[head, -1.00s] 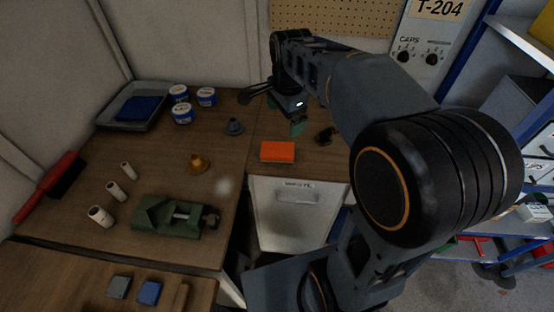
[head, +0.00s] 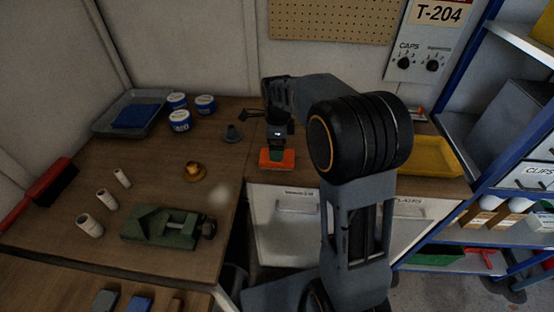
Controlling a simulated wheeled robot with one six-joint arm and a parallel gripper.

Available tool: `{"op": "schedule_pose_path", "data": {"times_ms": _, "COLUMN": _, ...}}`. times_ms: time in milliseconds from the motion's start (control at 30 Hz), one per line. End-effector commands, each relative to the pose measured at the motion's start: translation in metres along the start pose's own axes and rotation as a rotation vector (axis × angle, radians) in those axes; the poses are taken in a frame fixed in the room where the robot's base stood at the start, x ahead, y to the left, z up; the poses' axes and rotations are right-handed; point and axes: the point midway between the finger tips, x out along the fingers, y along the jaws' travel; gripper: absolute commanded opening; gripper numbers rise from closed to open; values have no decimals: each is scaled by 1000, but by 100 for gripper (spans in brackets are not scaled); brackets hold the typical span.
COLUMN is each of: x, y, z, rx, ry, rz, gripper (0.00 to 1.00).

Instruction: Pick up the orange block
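The orange block (head: 268,164) lies flat on the wooden bench top, near its front edge above a white drawer. My gripper (head: 276,153) points down right at the block. Its greenish fingertips overlap the block's top and back part in the head view. I cannot tell whether the fingers touch the block or how far apart they stand. The block's middle is partly hidden by the gripper.
A brass-coloured part (head: 194,172) and a grey part (head: 233,134) stand left of the block. A green vise (head: 160,227) sits front left. White-and-blue tubs (head: 180,122) stand behind. A yellow tray (head: 432,157) lies right, beyond my arm.

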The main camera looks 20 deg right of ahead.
Motion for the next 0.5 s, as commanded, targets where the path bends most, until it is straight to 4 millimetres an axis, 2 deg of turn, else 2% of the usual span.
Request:
{"op": "schedule_pose_path", "data": {"times_ms": 167, "x": 9, "y": 0, "z": 0, "rx": -1, "ry": 0, "rz": 1, "gripper": 100}}
{"op": "schedule_pose_path", "data": {"times_ms": 500, "x": 50, "y": 2, "z": 1, "rx": -1, "ry": 1, "rz": 2, "gripper": 100}}
